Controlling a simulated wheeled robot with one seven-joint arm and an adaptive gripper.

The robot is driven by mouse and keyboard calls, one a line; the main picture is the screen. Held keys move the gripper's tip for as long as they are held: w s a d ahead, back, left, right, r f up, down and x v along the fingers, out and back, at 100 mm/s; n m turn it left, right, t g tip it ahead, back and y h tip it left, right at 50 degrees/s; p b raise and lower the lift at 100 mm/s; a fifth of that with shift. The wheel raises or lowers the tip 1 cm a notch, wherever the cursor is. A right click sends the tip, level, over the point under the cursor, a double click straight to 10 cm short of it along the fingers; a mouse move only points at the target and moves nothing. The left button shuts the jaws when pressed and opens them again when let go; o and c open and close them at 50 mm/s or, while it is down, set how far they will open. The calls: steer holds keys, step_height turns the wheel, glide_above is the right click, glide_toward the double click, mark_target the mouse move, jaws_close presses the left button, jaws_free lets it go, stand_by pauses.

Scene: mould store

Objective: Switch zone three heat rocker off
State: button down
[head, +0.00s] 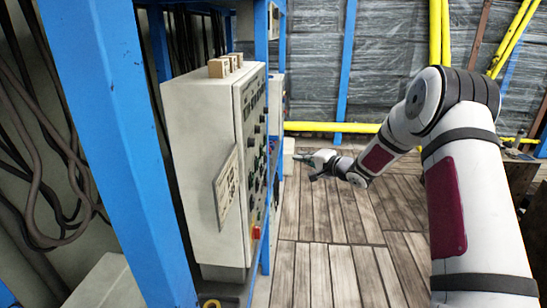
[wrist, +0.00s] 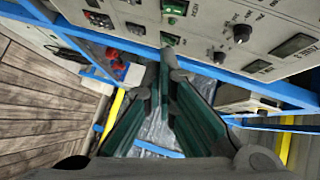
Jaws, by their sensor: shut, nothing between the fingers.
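The grey control cabinet (head: 205,150) stands on the left in the head view, with its panel (head: 252,130) of knobs and switches facing right. In the wrist view the panel (wrist: 215,35) runs across the top. A green-lit rocker (wrist: 170,39) sits near its lower edge beside small lettering, just beyond my fingertips. I cannot read for certain which zone it belongs to. My gripper (wrist: 170,68) is shut and empty, its tips close to the panel; contact cannot be told. In the head view my gripper (head: 318,162) is right of the panel.
Another green rocker (wrist: 174,8) and a black knob (wrist: 242,33) are on the panel. A blue rail (wrist: 230,75) runs along the panel's edge. A blue post (head: 110,130) stands in front of the cabinet at left. The plank floor (head: 330,230) is clear right of the cabinet.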

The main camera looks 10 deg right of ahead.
mark_target(262, 151)
steer(key=s+a+x, duration=0.1)
steer(key=a+x, duration=0.1)
steer(key=x, duration=1)
steer(key=shift+w+a+f+p, duration=0.2)
steer(key=shift+a+f+p, duration=0.1)
steer(key=shift+f, duration=0.05)
